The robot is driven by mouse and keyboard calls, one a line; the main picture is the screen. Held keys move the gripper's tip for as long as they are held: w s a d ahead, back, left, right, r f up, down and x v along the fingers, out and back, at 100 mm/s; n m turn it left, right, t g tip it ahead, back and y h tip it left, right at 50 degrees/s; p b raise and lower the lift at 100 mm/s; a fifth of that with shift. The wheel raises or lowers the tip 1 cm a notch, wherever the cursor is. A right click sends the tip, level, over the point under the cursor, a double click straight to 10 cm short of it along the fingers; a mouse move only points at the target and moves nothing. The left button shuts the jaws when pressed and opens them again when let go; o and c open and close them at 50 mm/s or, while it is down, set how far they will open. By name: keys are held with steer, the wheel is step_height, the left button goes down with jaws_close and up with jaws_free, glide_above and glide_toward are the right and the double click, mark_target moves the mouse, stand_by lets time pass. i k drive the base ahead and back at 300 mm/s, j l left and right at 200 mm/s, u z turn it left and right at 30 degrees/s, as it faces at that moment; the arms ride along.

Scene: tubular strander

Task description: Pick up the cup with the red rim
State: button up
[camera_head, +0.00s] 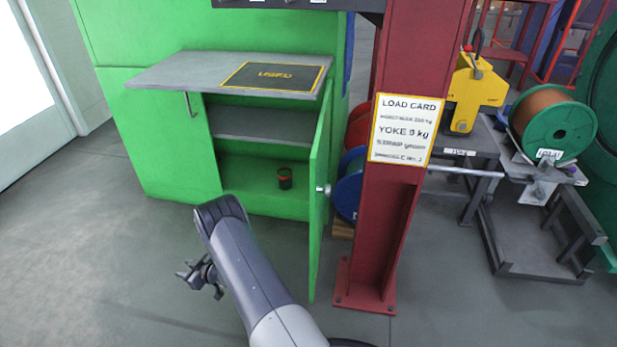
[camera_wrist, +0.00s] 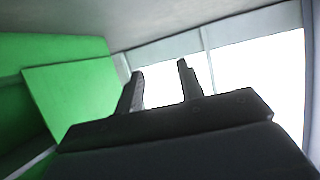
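A small dark cup with a red rim (camera_head: 285,178) stands on the lower floor of the green cabinet (camera_head: 165,150), inside the open compartment. The cup does not show in the wrist view. My gripper (camera_head: 205,283) is outside the cabinet, to the left of and nearer than the cup, above the grey floor. In the wrist view its two fingers (camera_wrist: 160,85) are apart with nothing between them.
The cabinet's green door (camera_head: 319,190) stands open to the right of the cup. A grey shelf (camera_head: 265,125) and a worktop with a "USED" mat (camera_head: 228,75) lie above it. A red column (camera_head: 375,220) stands right of the door. The floor at left (camera_head: 90,250) is clear.

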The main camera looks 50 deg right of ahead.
mark_target(284, 175)
steer(key=i+j+z, duration=0.1)
steer(key=i+z, duration=0.35)
steer(key=i+j+z, duration=0.15)
steer(key=z, duration=0.35)
steer(key=i+j+z, duration=0.65)
steer(key=j+z, duration=0.15)
steer(key=z, duration=0.15)
